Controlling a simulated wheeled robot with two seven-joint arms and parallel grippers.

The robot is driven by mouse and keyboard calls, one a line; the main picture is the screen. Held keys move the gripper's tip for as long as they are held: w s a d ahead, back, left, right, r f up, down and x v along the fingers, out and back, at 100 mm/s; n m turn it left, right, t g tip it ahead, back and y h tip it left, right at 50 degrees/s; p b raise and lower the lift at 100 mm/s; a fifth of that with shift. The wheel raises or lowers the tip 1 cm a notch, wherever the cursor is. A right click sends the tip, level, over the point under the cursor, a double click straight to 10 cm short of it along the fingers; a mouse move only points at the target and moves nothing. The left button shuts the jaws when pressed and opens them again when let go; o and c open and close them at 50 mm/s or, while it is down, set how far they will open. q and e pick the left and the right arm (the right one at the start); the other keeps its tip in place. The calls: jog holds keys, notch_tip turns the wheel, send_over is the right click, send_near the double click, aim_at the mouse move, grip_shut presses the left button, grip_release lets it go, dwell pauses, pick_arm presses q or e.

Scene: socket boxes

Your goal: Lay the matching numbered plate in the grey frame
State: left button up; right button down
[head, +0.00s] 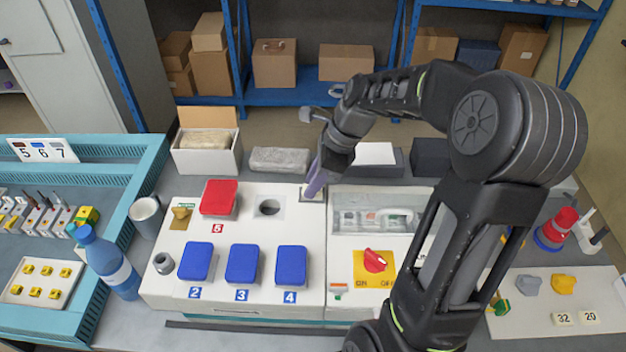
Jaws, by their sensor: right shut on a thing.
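The grey frame (311,196) is a small square at the back right of the white socket box (290,215). My right gripper (315,187) points down at it, its lavender tip over or touching the frame. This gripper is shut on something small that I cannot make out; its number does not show. White plates marked 32 (563,319) and 29 (589,317) lie on the pale board (522,324) at the front right. My left gripper is not in view.
Blue covers numbered 2, 3 and 4 (291,266) and a raised red cover (219,198) marked 5 stand on the box. A red knob (375,261) sits to the right. A blue bottle (108,262) and grey mug (147,216) stand left. My right arm hides much at right.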

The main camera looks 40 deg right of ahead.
jog(key=shift+f, duration=0.35)
jog(key=shift+f, duration=0.15)
jog(key=c, duration=1.1)
grip_release()
jog(key=shift+f, duration=0.15)
jog(key=shift+c, duration=0.2)
jog(key=shift+o, duration=0.4)
jog(key=shift+s, duration=0.1)
jog(key=shift+a, duration=0.1)
jog(key=b+v, duration=0.1)
jog(key=v, duration=0.7)
